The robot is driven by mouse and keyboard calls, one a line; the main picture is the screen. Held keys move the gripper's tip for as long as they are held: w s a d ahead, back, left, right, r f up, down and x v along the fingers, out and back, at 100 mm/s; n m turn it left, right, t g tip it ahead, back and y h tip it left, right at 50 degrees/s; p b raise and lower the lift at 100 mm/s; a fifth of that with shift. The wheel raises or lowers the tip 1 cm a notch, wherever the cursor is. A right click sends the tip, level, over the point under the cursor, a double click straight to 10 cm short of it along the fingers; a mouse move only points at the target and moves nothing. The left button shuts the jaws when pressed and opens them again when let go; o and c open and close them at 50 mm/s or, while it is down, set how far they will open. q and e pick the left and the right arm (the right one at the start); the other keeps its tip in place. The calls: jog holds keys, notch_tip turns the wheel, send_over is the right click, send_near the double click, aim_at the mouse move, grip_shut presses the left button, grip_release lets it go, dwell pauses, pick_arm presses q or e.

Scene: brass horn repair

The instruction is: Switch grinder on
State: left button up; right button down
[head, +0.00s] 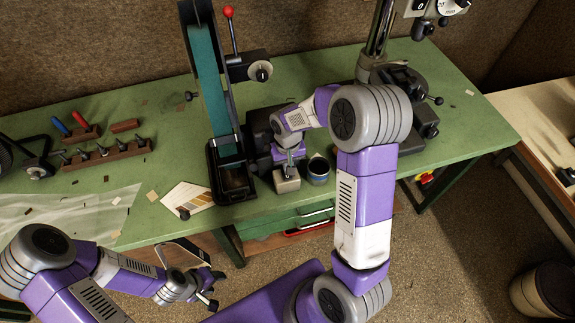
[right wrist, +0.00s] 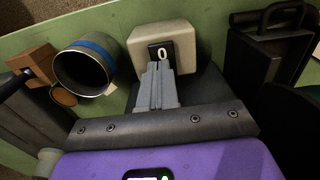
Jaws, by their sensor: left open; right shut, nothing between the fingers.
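The belt grinder (head: 208,75), with a teal belt, stands on the green bench. A beige switch box (head: 286,183) sits at its base near the bench's front edge. In the right wrist view the switch box (right wrist: 190,45) carries a black switch (right wrist: 162,52) marked "0". My right gripper (head: 289,160) is over the box; its closed, empty fingers (right wrist: 157,68) reach to the switch's lower edge. I cannot tell whether they touch it. My left gripper (head: 207,290) is open and empty, in front of the bench, low and away from the grinder.
A metal cup with a blue band (head: 318,170) stands close beside the switch box. A colour chart card (head: 187,196) lies left of the grinder. A wooden tool rack (head: 108,153) is further left. A drill press (head: 375,50) stands at the right, behind my right arm.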

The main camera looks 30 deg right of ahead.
notch_tip(320, 180, up, 4)
jog(key=p, duration=0.3)
jog(key=shift+s, duration=0.1)
pick_arm(q)
notch_tip(320, 180, up, 3)
jog(key=shift+w+d+r, duration=0.1)
jog(key=shift+r, duration=0.1)
pick_arm(e)
notch_tip(320, 180, up, 10)
